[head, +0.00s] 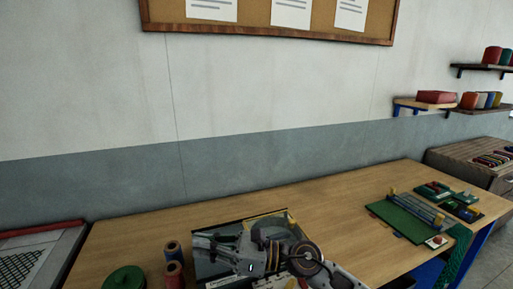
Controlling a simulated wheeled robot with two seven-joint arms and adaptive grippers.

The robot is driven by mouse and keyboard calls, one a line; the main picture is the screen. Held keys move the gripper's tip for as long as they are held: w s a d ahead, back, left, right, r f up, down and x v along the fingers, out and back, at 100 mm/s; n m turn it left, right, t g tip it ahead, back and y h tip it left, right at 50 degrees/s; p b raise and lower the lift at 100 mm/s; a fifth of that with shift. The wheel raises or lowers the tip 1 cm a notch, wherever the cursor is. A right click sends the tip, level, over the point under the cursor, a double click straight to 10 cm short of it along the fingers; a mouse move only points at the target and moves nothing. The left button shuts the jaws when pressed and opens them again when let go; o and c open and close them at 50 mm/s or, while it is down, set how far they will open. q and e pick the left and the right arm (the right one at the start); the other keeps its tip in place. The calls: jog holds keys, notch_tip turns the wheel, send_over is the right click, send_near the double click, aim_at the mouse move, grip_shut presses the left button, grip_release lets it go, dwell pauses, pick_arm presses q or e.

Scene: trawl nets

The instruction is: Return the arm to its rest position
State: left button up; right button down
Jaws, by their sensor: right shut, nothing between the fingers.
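My right arm comes in from the lower right of the head view. Its gripper (207,244) points left, is shut and holds nothing. It shows in front of a dark, shallow box or tray (275,216) with a yellowish edge on the wooden table (340,215). I cannot tell how far the gripper is above it. The arm and gripper hide much of this box and what is in it. My left gripper is not in view.
Spools (172,251) and a green round object (123,278) stand left of the gripper. A green board (398,221) and small parts lie at the table's right. The table's middle right is bare. Wall shelves (425,105) and a cork board (270,32) are behind.

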jog(key=w+d+r+m+t+h, duration=0.25)
jog(key=w+d+m+t, duration=0.2)
jog(key=m+t, duration=0.5)
jog(key=w+d+r+m+t+h, duration=0.1)
jog(key=w+d+r+m+t, duration=0.4)
jog(key=m, duration=0.7)
jog(key=d+f+m+h, duration=1.5)
jog(key=d+f+m, duration=0.3)
jog(key=f+m, duration=0.3)
jog(key=s+d+f+m+g, duration=0.35)
jog(key=s+f+g, duration=0.25)
jog(key=s+f, duration=0.4)
jog(key=s+d+f+m+g, duration=0.35)
jog(key=s+f+g, duration=0.4)
jog(key=s, duration=0.45)
notch_tip(320, 180, down, 34)
jog(key=s, duration=0.3)
jog(key=s+d+f, duration=0.2)
jog(key=s+f, duration=0.7)
jog(key=s, duration=0.1)
jog(key=s+d+f+g, duration=0.1)
jog(key=s+f, duration=0.8)
jog(key=s, duration=0.2)
jog(key=shift+s+d+f+h, duration=0.3)
jog(key=shift+d+f+h, duration=0.05)
jog(key=shift+f, duration=0.05)
